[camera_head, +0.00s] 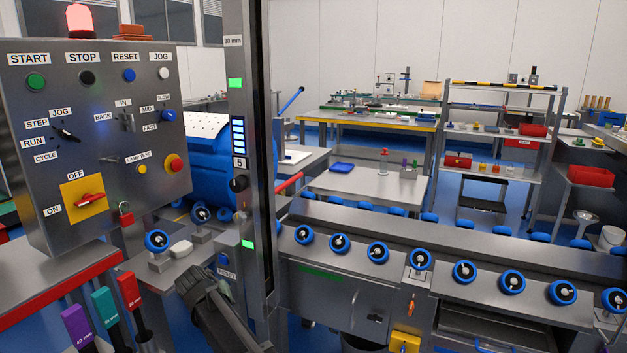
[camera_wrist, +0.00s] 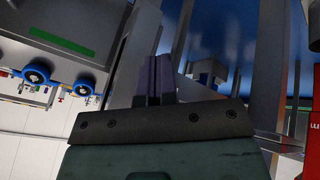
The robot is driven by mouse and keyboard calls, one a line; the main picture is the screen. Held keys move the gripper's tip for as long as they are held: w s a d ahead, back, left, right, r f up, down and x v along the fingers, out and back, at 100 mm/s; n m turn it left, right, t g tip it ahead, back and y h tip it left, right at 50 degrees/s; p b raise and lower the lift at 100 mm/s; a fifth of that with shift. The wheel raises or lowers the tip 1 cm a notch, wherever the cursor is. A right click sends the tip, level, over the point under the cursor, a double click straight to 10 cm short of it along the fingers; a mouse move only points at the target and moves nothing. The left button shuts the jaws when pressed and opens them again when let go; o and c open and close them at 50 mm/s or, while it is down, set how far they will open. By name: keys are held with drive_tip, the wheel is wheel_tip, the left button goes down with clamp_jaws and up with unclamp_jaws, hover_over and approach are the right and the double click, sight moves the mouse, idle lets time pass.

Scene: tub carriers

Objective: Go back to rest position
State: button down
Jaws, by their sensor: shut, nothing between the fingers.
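My gripper (camera_head: 188,280) shows at the bottom of the head view, dark grey, reaching up from the lower edge in front of the steel post. In the wrist view its two dark fingers (camera_wrist: 153,80) stand close together with nothing held between them. The fingers point to the top of that view, towards dim steel and blue parts. Whether the fingertips touch anything is hard to tell.
A control panel (camera_head: 95,140) stands at the left, beside an upright steel post (camera_head: 256,120). A steel machine with blue rollers (camera_head: 378,252) runs along the right. Purple, teal and red handles (camera_head: 128,290) stand at lower left. Tables and shelves fill the back.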

drive_tip(key=s+d+f+m+g+y, duration=0.1)
drive_tip(key=s+d+g, duration=0.1)
drive_tip(key=s+d, duration=0.85)
drive_tip(key=s+d+f+m+g, duration=0.15)
drive_tip(key=s+d, duration=0.35)
drive_tip(key=d, duration=1.1)
drive_tip(key=s+d+m+g+y, duration=0.1)
drive_tip(key=s+d+m+g, duration=0.15)
drive_tip(key=s+d, duration=0.8)
drive_tip(key=w+d+r+p, duration=0.2)
drive_tip(key=r+p, duration=0.7)
drive_tip(key=w+d+r+p, duration=0.2)
drive_tip(key=r+p, duration=0.7)
drive_tip(key=shift+w+d+r, duration=0.15)
drive_tip(key=shift+d, duration=0.1)
